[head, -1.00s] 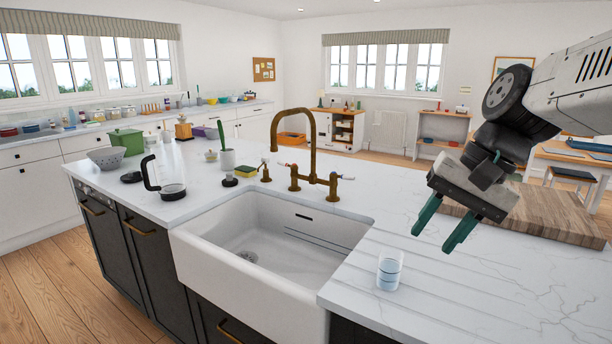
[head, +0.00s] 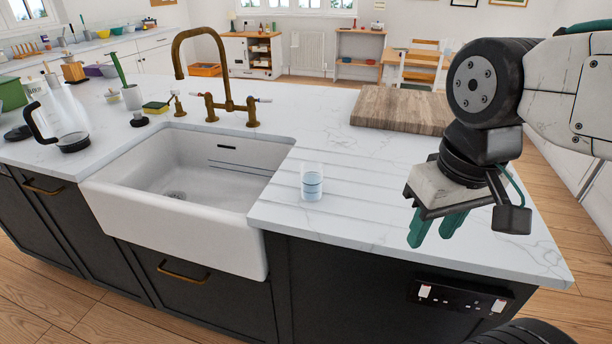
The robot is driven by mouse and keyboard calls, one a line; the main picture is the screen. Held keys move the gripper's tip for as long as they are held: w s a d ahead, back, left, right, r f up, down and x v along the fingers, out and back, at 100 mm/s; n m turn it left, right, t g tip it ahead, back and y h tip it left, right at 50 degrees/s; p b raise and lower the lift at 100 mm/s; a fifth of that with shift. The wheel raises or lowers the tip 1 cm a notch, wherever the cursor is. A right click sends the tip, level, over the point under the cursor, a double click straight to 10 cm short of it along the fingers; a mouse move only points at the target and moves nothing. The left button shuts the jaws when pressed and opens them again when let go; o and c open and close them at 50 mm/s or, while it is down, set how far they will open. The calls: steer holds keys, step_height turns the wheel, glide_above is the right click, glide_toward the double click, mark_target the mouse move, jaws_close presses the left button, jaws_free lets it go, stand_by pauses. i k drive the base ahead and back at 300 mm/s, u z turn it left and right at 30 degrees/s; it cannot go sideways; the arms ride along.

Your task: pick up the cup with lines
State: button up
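The cup with lines (head: 312,184) is a small clear glass with blue lines around its lower part. It stands upright on the grooved drainer part of the white marble counter, just right of the sink. My gripper (head: 432,238) has green fingers that point down, with a gap between them and nothing held. In the picture it is to the right of the cup and a little lower, apart from it, over the counter's front edge.
The white sink (head: 190,185) is left of the cup, with a brass tap (head: 225,85) behind it. A wooden board (head: 403,108) lies behind and right of the cup. A glass jug (head: 66,120) stands at far left. The counter around the cup is clear.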

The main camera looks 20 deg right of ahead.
mark_target(312, 182)
steer(key=z, duration=3.25)
steer(key=k, duration=1.6)
steer(key=u, duration=1.1)
